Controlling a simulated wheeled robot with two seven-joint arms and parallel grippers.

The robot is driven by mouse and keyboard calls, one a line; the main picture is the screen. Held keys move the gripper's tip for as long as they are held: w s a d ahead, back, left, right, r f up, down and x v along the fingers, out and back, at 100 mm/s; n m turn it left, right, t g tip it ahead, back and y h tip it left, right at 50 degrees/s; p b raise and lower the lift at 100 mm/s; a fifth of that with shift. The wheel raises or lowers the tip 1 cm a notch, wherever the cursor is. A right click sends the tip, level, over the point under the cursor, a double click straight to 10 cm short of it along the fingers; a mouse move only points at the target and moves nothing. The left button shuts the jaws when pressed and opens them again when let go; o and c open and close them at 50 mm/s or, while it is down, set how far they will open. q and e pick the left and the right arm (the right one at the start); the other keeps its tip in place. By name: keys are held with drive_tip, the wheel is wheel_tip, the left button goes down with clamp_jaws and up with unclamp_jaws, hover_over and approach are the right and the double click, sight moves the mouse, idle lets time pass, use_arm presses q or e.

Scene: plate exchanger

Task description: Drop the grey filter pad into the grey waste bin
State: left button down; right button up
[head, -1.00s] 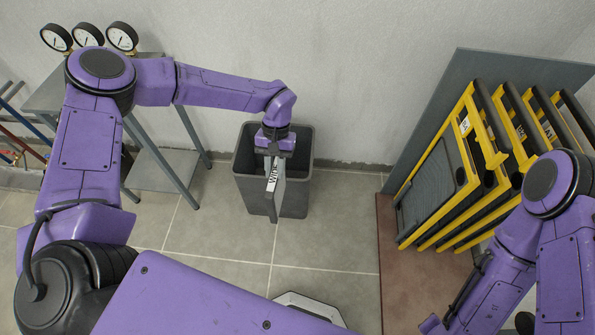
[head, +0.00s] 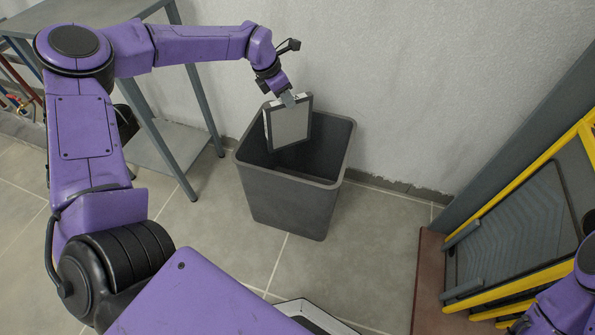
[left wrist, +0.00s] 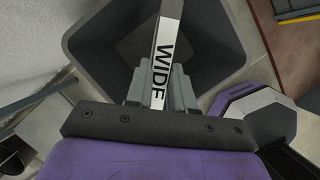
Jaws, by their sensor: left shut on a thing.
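The grey filter pad (head: 289,124) is a thin flat square panel with a darker frame. It hangs upright over the opening of the grey waste bin (head: 290,195), its lower part at about the rim's height in the head view. My left gripper (head: 288,98) is shut on the pad's top edge. In the left wrist view the left gripper (left wrist: 162,92) holds the pad's edge (left wrist: 168,30), which bears a white label reading "WIDE", and the bin (left wrist: 215,45) lies open beneath it. My right gripper is out of the head view; only part of that arm shows at the lower right.
A grey metal stand (head: 172,150) is left of the bin. Yellow-framed plates (head: 530,220) lean on the right on a reddish base (head: 428,275). The wall is close behind the bin. Tiled floor (head: 390,235) is clear between the bin and the base.

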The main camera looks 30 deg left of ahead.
use_arm(q)
drive_tip(key=f+b, duration=0.4)
drive_tip(key=f, duration=0.1)
drive_tip(key=shift+w+d+f+b, duration=0.1)
drive_tip(key=shift+d+f+b, duration=0.15)
drive_tip(key=shift+d+b, duration=0.1)
drive_tip(key=c, duration=0.9)
unclamp_jaws()
drive_tip(key=p+v, duration=0.3)
drive_tip(key=v, duration=0.6)
drive_tip(key=shift+r, duration=0.3)
drive_tip(key=shift+s+a+r, duration=0.2)
drive_tip(key=shift+s+r, duration=0.05)
drive_tip(key=shift+r, duration=0.2)
drive_tip(key=shift+f, duration=0.1)
